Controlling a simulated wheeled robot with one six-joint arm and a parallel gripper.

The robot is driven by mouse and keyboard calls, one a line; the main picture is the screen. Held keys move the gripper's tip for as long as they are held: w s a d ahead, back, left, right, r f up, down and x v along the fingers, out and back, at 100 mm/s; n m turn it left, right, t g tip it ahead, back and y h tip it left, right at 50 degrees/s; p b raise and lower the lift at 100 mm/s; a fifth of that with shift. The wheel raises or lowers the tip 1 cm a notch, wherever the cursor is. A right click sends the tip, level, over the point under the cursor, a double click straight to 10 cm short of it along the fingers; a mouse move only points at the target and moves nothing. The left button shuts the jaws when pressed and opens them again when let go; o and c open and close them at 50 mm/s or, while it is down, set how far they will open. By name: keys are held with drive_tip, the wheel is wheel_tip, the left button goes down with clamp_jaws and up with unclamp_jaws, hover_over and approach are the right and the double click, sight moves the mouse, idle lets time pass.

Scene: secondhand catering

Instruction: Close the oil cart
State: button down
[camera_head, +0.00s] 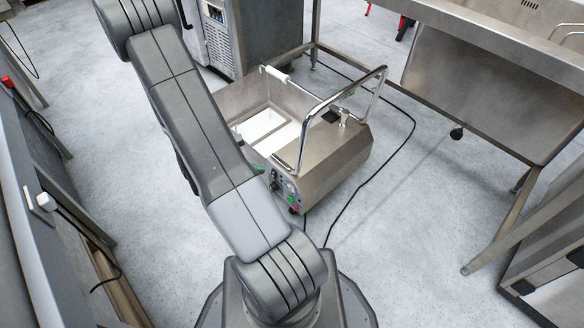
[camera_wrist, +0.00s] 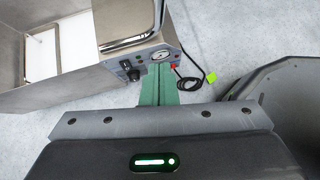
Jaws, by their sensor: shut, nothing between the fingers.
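The oil cart (camera_head: 326,165) is a low stainless steel box on the floor, in the middle of the head view. Its left part is an uncovered basin (camera_head: 243,101) with white panels inside. A bent tubular handle (camera_head: 322,104) rises over its right part. A control panel with a gauge and knobs is on its near end; it also shows in the wrist view (camera_wrist: 136,65). My gripper (camera_wrist: 160,72) has green fingers, shut and empty, with their tips at or just in front of this panel. Contact cannot be told. My arm hides part of the cart's left side in the head view.
A steel sink table (camera_head: 480,90) stands at the right, with legs reaching the floor. A steel cabinet (camera_head: 258,38) stands behind the cart. A black cable (camera_head: 408,135) loops on the floor right of the cart. Counters line the left edge.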

sight(296, 169)
drive_tip(key=shift+w+d+r+b+x, duration=0.1)
drive_tip(key=shift+d+r+b+x, duration=0.4)
drive_tip(key=shift+x, duration=1.55)
drive_tip(key=shift+w+d+r+b+x, duration=0.15)
drive_tip(key=shift+b+x, duration=0.75)
drive_tip(key=shift+x, duration=1.15)
drive_tip(key=shift+w+d+r+b+x, duration=0.25)
drive_tip(key=shift+b+x, duration=0.45)
drive_tip(key=shift+x, duration=1.4)
drive_tip(key=shift+s+a, duration=0.1)
drive_tip(key=shift+s, duration=0.05)
